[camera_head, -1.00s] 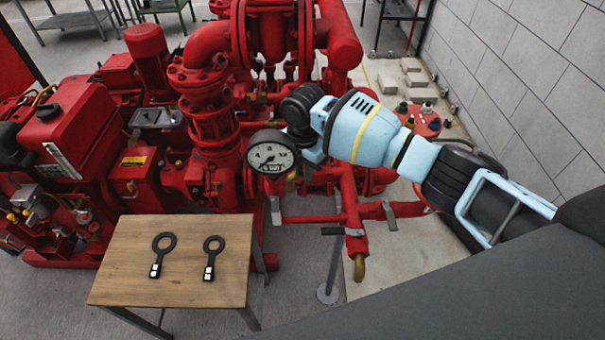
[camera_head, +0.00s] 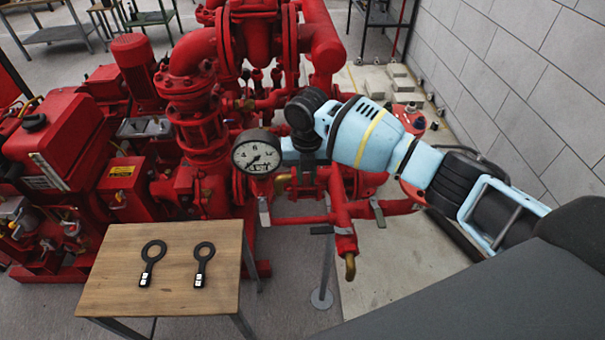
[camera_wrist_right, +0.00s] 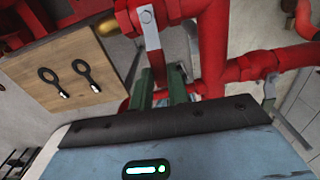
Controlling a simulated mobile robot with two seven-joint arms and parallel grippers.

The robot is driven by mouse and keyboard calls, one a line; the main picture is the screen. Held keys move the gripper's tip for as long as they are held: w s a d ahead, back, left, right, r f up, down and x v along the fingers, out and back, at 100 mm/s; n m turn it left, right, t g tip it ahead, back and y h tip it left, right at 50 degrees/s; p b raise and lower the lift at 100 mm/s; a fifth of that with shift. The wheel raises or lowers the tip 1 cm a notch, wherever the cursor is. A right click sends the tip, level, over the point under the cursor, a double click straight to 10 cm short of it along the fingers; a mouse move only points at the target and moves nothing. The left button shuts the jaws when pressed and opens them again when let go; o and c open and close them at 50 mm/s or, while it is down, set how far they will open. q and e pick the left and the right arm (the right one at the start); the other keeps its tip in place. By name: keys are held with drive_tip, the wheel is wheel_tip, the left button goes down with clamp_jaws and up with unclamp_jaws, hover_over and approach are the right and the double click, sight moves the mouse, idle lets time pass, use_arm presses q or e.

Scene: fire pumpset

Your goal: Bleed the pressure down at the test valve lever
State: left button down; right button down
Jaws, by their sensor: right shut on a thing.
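My right gripper (camera_head: 286,182) is in front of the red pipework, just right of the pressure gauge (camera_head: 257,153). Its green fingers (camera_wrist_right: 165,88) point away past the dark palm edge in the wrist view. A grey lever (camera_head: 264,212) hangs below the gauge, and another (camera_head: 377,212) hangs from the pipe at right. My left gripper is not in view.
A wooden table (camera_head: 215,290) with two black ring-handled tools (camera_head: 151,262) (camera_head: 202,264) stands at front left. A grey post on a round base (camera_head: 321,298) and a brass outlet (camera_head: 350,266) are low beside the pipes. A block wall (camera_head: 520,80) closes the right side.

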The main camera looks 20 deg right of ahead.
sight(308, 182)
drive_tip(key=shift+d+r+n, duration=0.1)
drive_tip(key=shift+d+n, duration=0.1)
drive_tip(key=shift+n, duration=0.1)
idle(0.4)
drive_tip(key=c, duration=1.3)
unclamp_jaws()
drive_tip(key=shift+c, duration=0.2)
wheel_tip(308, 182, up, 8)
